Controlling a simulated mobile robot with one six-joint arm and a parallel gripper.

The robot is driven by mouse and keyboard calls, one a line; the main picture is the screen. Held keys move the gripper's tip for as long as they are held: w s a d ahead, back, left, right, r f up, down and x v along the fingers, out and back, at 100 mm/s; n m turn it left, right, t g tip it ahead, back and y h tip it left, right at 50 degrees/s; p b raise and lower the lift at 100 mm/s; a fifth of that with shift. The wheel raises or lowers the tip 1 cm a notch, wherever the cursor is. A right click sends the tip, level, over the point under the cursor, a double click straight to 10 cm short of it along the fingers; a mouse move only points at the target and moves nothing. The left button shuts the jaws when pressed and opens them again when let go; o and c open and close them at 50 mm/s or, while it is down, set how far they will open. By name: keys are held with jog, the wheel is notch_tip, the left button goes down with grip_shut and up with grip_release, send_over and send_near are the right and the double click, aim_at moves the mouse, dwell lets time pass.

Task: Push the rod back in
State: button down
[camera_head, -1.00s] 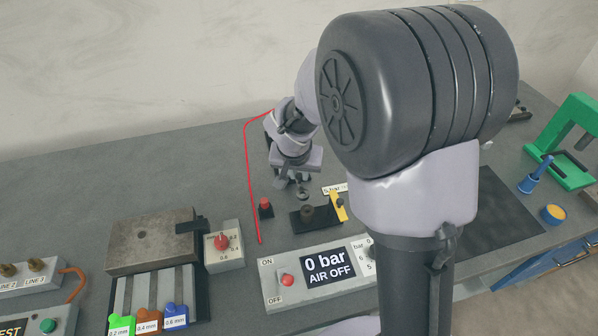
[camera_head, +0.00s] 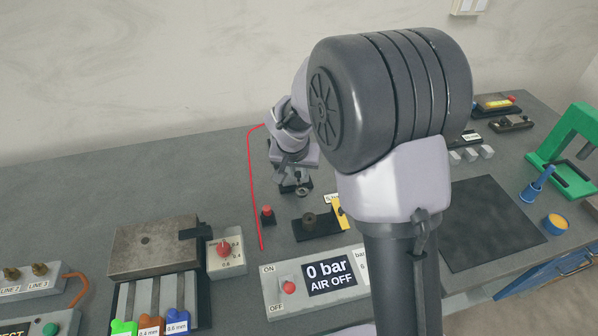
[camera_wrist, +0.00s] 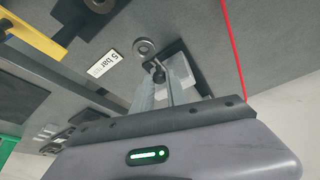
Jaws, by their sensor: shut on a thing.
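My gripper (camera_head: 297,187) reaches down behind the black bracket, and its fingers show close up in the wrist view (camera_wrist: 160,84). They are shut on a small dark part, which looks like the rod (camera_wrist: 158,74), though the fingers hide most of it. A grey metal ring (camera_wrist: 145,48) sits just beyond the fingertips; it also shows in the head view (camera_head: 302,193). A dark block with a light top (camera_wrist: 181,62) lies beside and partly behind the fingers. How much rod sticks out is hidden.
A black bracket with a round stud (camera_head: 310,222) and yellow piece stands in front. A red button (camera_head: 267,214) and red hose (camera_head: 251,190) are at left. The panel (camera_head: 329,273) reads 0 bar, AIR OFF.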

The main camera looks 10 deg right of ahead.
jog(key=c, duration=1.3)
grip_release()
jog(key=shift+w, duration=0.25)
jog(key=shift+c, duration=0.2)
jog(key=shift+s, duration=0.1)
jog(key=p+v, duration=0.5)
jog(key=v, duration=1.2)
jog(key=shift+s+r, duration=0.2)
jog(key=s+a+r+t+y+b, duration=0.1)
jog(key=s+y+b, duration=0.2)
jog(key=s, duration=2.1)
jog(key=shift+r+t+y+b, duration=0.35)
jog(key=shift+t+y, duration=0.05)
